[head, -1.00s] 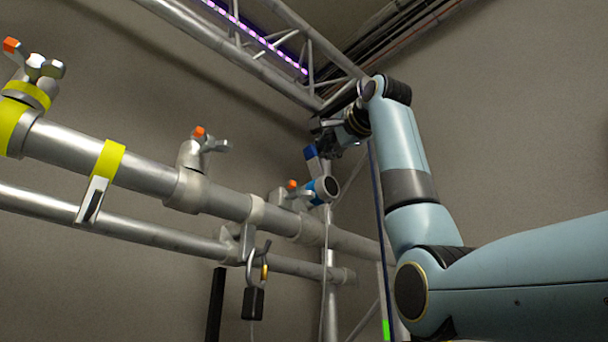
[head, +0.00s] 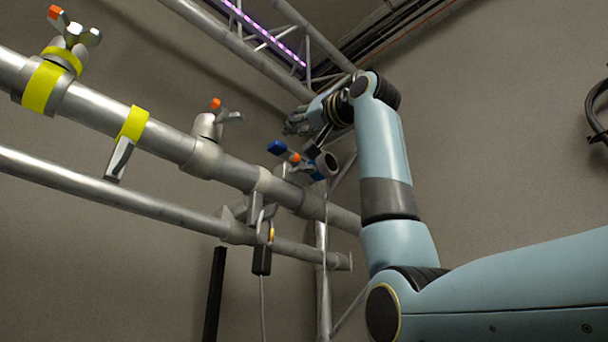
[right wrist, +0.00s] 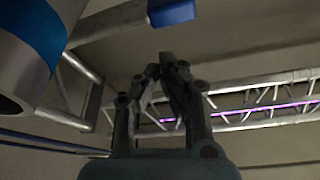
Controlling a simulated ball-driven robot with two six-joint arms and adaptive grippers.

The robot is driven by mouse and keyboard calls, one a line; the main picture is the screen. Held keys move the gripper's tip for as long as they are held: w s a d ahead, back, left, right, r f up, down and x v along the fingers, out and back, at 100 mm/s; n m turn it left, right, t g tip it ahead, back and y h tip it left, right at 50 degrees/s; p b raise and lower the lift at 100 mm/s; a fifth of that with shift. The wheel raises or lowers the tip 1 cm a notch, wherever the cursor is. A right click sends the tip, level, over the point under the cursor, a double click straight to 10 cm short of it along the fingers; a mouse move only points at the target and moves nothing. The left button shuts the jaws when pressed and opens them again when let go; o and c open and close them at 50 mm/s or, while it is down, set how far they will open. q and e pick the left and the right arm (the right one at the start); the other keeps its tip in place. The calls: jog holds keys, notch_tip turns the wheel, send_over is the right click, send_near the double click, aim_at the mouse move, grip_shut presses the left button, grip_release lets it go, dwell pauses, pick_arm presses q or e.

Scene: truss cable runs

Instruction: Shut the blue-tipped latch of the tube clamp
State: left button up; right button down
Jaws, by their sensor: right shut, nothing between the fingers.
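The blue-tipped latch (head: 277,147) stands out to the upper left of the tube clamp, which has a blue band and a dark round end (head: 326,164), on the far part of the upper pipe. The latch looks open. In the right wrist view the blue tip (right wrist: 172,12) is at the top and the clamp's blue band (right wrist: 38,28) at the upper left. My right gripper (head: 296,122) is just above the latch and clamp, apparently apart from them. Its fingers (right wrist: 168,60) are shut and empty. My left gripper is not in view.
Other clamps with orange tips sit along the upper pipe (head: 110,113). A yellow-strapped metal clip (head: 121,153) hangs at left, and a dark padlock (head: 262,260) hangs near the lower pipe (head: 110,196). A truss with a purple light strip (head: 265,37) runs above.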

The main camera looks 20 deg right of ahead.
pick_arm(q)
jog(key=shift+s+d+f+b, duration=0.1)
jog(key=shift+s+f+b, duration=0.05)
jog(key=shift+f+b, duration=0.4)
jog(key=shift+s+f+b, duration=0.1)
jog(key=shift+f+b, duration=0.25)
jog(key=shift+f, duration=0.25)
pick_arm(e)
jog(key=shift+s+a+f+n+y, duration=0.2)
jog(key=shift+a+f+n+y, duration=0.1)
jog(key=shift+a+f+n, duration=0.3)
jog(key=shift+s+a+f+n+y, duration=0.15)
jog(key=shift+a+f+n+y, duration=0.2)
jog(key=shift+f+n, duration=0.45)
jog(key=shift+f, duration=0.1)
